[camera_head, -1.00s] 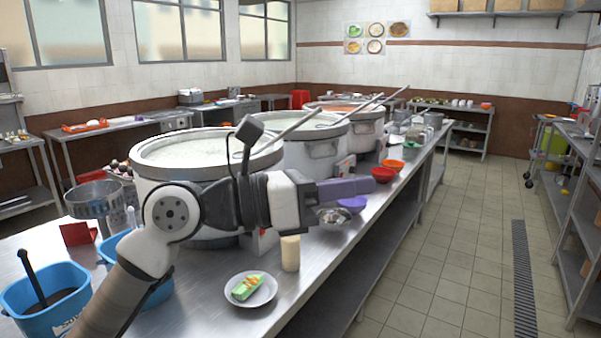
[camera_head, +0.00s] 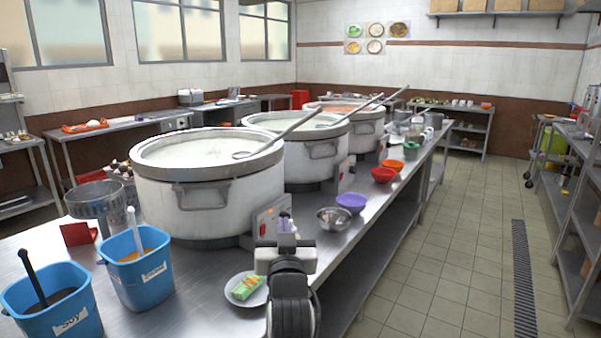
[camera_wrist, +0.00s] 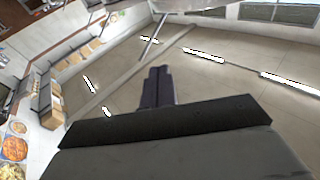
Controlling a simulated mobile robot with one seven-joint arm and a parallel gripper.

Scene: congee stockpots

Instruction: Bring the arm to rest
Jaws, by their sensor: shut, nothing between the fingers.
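My gripper (camera_head: 286,222) stands at the lower middle of the head view, at the front edge of the steel counter (camera_head: 345,247). It points upward, with its purple-grey fingers on top. In the wrist view its fingers (camera_wrist: 158,88) lie together, shut and empty, against the ceiling. The pale cylinder seen earlier on the counter does not show now.
Large pots stand in a row, the nearest pot (camera_head: 208,200) behind my gripper. Blue tubs (camera_head: 138,281) stand at left. A steel bowl (camera_head: 334,218) and a purple bowl (camera_head: 351,202) are right of my gripper. The tiled aisle (camera_head: 440,250) is clear.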

